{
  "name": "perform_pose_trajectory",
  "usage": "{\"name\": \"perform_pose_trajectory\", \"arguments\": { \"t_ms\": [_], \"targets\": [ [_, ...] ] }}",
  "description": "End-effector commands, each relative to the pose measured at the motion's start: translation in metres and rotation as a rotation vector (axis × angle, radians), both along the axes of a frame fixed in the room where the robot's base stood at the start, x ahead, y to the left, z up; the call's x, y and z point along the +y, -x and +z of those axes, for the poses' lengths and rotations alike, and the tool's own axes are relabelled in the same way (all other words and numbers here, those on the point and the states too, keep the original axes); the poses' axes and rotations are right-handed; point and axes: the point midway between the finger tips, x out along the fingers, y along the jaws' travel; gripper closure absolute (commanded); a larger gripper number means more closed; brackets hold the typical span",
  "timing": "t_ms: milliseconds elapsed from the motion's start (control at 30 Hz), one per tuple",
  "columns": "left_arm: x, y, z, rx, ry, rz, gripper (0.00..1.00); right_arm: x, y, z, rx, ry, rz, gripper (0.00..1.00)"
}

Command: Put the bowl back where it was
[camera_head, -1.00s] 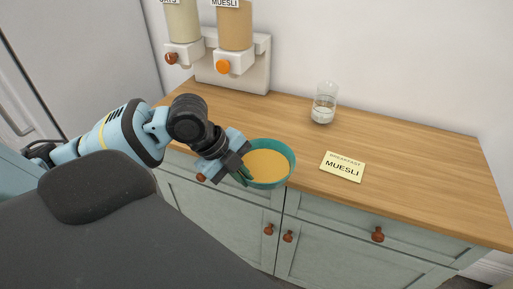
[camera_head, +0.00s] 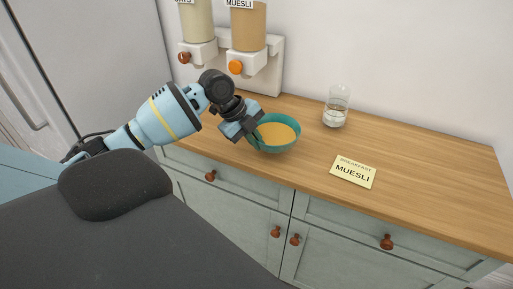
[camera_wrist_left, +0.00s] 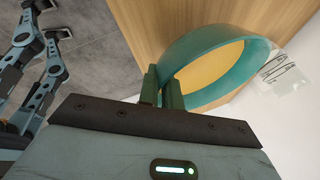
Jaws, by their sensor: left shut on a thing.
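The teal bowl (camera_head: 283,147) holds a yellow-orange filling. It shows over the wooden counter's front part in the head view, with its near side close to the front edge. I cannot tell whether its base touches the wood. My left gripper (camera_head: 256,136) is shut on the bowl's left rim. In the left wrist view the bowl (camera_wrist_left: 200,50) fills the upper right, with the gripper fingers (camera_wrist_left: 163,88) at its wall. My right gripper is not in view.
On the wooden counter (camera_head: 420,190) lie a yellow card reading "BREAKFAST MUESLI" (camera_head: 353,172) and a glass with clear liquid (camera_head: 336,106). Cereal dispensers (camera_head: 250,60) stand at the back left. The right part of the counter is clear.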

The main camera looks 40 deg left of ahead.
Motion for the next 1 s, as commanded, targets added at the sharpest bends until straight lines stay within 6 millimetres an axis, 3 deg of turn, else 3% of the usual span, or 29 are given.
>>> {"name": "perform_pose_trajectory", "arguments": {
  "t_ms": [200, 500, 867, 900, 1000],
  "targets": [
    [0.005, -0.008, 0.001, -0.003, 0.003, 0.002, 1.00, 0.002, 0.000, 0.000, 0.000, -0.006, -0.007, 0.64],
    [0.004, -0.007, -0.033, -0.005, 0.002, 0.000, 1.00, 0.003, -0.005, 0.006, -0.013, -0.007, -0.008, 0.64],
    [0.004, -0.007, -0.038, -0.003, 0.001, 0.001, 1.00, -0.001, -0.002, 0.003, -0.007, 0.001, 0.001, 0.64],
    [0.004, -0.007, -0.039, -0.001, 0.000, 0.000, 0.91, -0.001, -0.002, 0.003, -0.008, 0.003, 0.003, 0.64],
    [0.004, -0.007, -0.038, -0.001, 0.000, 0.000, 0.78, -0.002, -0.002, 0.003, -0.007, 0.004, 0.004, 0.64]
  ]
}}
